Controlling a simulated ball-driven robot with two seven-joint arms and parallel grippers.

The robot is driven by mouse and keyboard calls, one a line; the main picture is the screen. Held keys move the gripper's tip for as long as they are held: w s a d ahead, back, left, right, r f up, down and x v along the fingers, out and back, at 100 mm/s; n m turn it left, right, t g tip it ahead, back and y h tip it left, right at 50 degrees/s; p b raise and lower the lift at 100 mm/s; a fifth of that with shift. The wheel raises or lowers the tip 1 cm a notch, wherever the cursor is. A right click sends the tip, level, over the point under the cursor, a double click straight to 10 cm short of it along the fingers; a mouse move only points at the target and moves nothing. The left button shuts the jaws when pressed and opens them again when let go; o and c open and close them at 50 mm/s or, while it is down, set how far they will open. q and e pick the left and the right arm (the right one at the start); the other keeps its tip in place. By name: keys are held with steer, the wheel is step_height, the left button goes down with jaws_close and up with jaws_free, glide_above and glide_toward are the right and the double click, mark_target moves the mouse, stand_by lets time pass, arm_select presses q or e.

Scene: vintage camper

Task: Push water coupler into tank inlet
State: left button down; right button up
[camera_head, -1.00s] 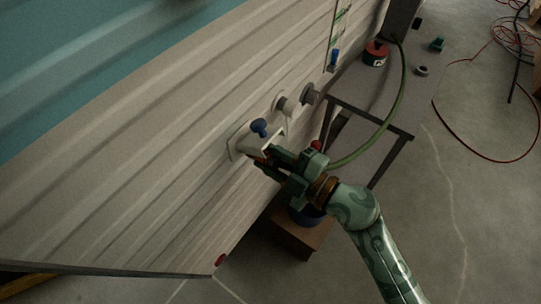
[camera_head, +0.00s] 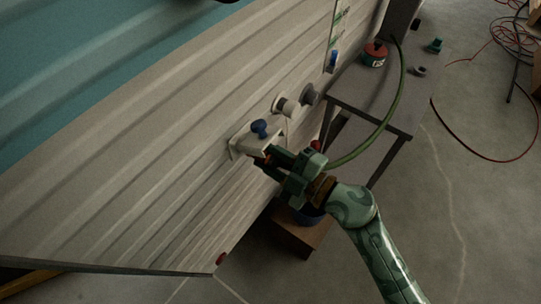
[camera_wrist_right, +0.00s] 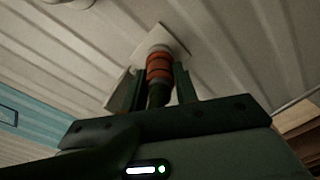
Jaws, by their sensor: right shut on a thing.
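The tank inlet is a pale square fitting (camera_head: 248,143) with a blue cap (camera_head: 260,128) on the camper's ribbed side. Its pale plate (camera_wrist_right: 166,42) also shows in the right wrist view. My right gripper (camera_head: 268,160) is at the inlet's lower right side. In the wrist view, its fingers (camera_wrist_right: 158,88) are shut around the orange-banded water coupler (camera_wrist_right: 159,66), whose far end points at the plate and overlaps it. I cannot tell whether the coupler is seated. A green hose (camera_head: 372,140) runs from behind the gripper. My left gripper is not in view.
Two round fittings (camera_head: 284,106) (camera_head: 309,94) stick out of the wall just above and right of the inlet. A dark-framed table (camera_head: 375,122) stands close on the right, with a red-and-black can (camera_head: 374,55) on it. Red hose (camera_head: 485,160) lies on the open floor.

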steer(key=shift+w+a, duration=0.2)
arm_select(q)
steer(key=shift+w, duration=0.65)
arm_select(e)
steer(key=shift+w+a+r, duration=0.1)
steer(key=shift+a, duration=0.05)
steer(key=o, duration=0.8)
steer(key=shift+o, duration=1)
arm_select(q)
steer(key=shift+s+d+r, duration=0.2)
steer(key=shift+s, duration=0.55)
